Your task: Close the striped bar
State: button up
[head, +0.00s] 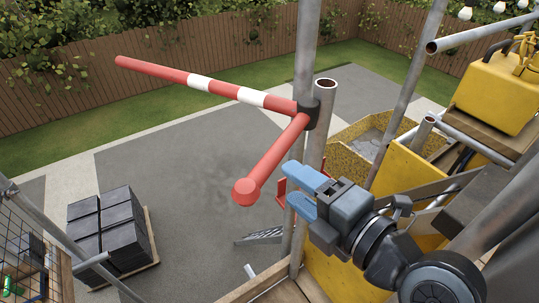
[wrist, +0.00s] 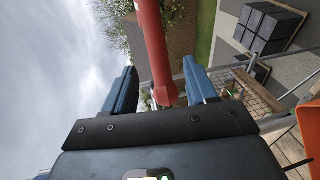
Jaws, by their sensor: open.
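The striped bar (head: 196,82), red with white bands, reaches out over the paved yard to the far left from a dark collar on a scaffold post. A plain red arm (head: 270,160) runs from the same collar toward the near left and ends in a round red cap. My gripper (head: 301,188) is open, its blue fingers pointing left, to the right of the capped end, with a gap showing between them. In the wrist view a red bar (wrist: 153,45) runs down the picture between the two fingers; I cannot tell whether it touches either.
The scaffold post (head: 316,125) stands just behind my gripper. A yellow tray (head: 365,135) and a yellow machine (head: 497,92) are to the right. Dark stacked tiles (head: 110,228) stand on a pallet at left. The space left of the red arm is clear.

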aim_at(273, 169)
jog(key=shift+w+a+r+n, duration=0.2)
jog(key=shift+w+a+n, duration=0.1)
jog(key=shift+w+a, duration=0.25)
jog(key=p+x, duration=0.2)
jog(key=x, duration=0.4)
jog(key=shift+w+a+f, duration=0.15)
jog(key=shift+w+f, duration=0.05)
jog(key=shift+w, duration=0.1)
grip_shut()
